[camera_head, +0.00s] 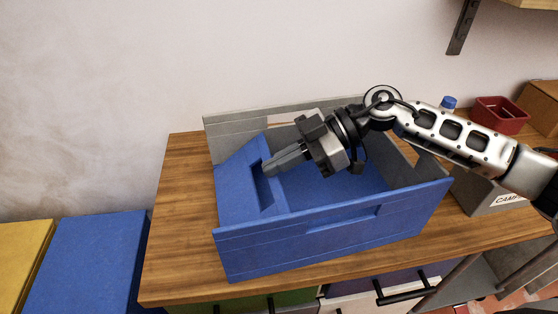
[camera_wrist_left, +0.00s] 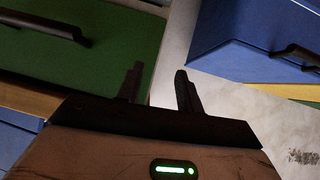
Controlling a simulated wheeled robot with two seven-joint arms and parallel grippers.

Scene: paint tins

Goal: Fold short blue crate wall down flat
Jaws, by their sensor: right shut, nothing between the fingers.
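The blue crate (camera_head: 330,232) stands on the wooden worktop with its long blue front wall upright. Its short blue wall (camera_head: 235,178) at the left, with a handle slot, leans inward over the crate floor. My right gripper (camera_head: 267,171) reaches in from the right over the crate. It is shut and empty, its fingertips at the short wall near the slot; I cannot tell if they touch. My left gripper (camera_wrist_left: 157,85) shows only in the left wrist view, open and empty, away from the crate.
The crate's grey back wall (camera_head: 232,125) stands upright. A labelled grey box (camera_head: 485,197), a red bin (camera_head: 500,113) and a blue-capped bottle (camera_head: 448,103) are to the right. The worktop (camera_head: 185,220) is clear left of the crate. A shelf bracket (camera_head: 463,28) hangs at upper right.

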